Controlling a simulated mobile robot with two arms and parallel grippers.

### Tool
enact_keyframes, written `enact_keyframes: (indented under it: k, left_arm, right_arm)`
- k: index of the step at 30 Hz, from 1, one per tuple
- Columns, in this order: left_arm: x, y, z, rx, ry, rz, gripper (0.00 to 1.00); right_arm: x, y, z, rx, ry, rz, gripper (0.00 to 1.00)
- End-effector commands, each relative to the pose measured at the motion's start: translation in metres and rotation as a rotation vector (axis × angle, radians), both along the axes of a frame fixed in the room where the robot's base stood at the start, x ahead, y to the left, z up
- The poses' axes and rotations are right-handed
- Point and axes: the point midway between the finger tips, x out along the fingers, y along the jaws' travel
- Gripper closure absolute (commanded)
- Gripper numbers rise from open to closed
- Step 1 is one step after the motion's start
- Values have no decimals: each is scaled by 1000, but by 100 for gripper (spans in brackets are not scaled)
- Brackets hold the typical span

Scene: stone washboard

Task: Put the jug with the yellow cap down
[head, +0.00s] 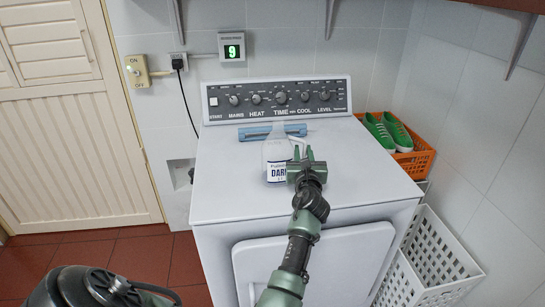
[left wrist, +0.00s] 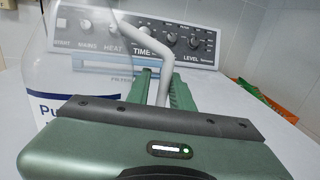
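The clear, greyish jug (head: 277,152) with a white and dark-blue label is on or just above the top of the white washing machine (head: 226,200); I cannot tell if its base touches. Its cap does not show clearly, and no yellow is visible. My left gripper (head: 305,160) is at the jug's right side. In the left wrist view, the pale handle (left wrist: 160,80) runs between the two green fingers of the gripper (left wrist: 162,85), which appear closed on it. The jug's body (left wrist: 85,60) fills the left of that view. My right gripper is not in view.
A flat light-blue item (head: 254,133) lies behind the jug, before the control panel (head: 333,97). An orange basket (head: 418,160) with green shoes (head: 388,131) stands to the right, near a white perforated basket (head: 440,250). The machine top has free room left and right of the jug.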

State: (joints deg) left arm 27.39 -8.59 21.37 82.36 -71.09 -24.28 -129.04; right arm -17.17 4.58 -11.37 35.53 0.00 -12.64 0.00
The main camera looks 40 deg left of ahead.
Motion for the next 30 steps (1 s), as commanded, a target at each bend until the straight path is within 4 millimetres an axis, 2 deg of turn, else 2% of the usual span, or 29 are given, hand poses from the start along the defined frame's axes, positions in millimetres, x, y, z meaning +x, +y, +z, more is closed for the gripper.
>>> enact_keyframes:
  k: [5, 9, 11, 12, 16, 23, 30]
  left_arm:
    - [0, -3, 0, 0, 1, 0, 78]
    - [0, -2, 0, 0, 1, -1, 78]
    - [0, -2, 0, 0, 1, -1, 95]
    - [0, -2, 0, 0, 1, -1, 100]
    - [0, -2, 0, -1, 2, 0, 100]
    - [0, -2, -2, -2, 4, 0, 100]
    - [0, -2, -3, -4, 6, 1, 100]
  right_arm:
    - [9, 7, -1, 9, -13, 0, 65]
    - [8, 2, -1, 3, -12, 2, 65]
    - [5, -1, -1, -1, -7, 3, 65]
    - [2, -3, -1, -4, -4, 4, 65]
    - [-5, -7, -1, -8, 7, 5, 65]
    - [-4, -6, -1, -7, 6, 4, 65]
    - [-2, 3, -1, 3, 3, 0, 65]
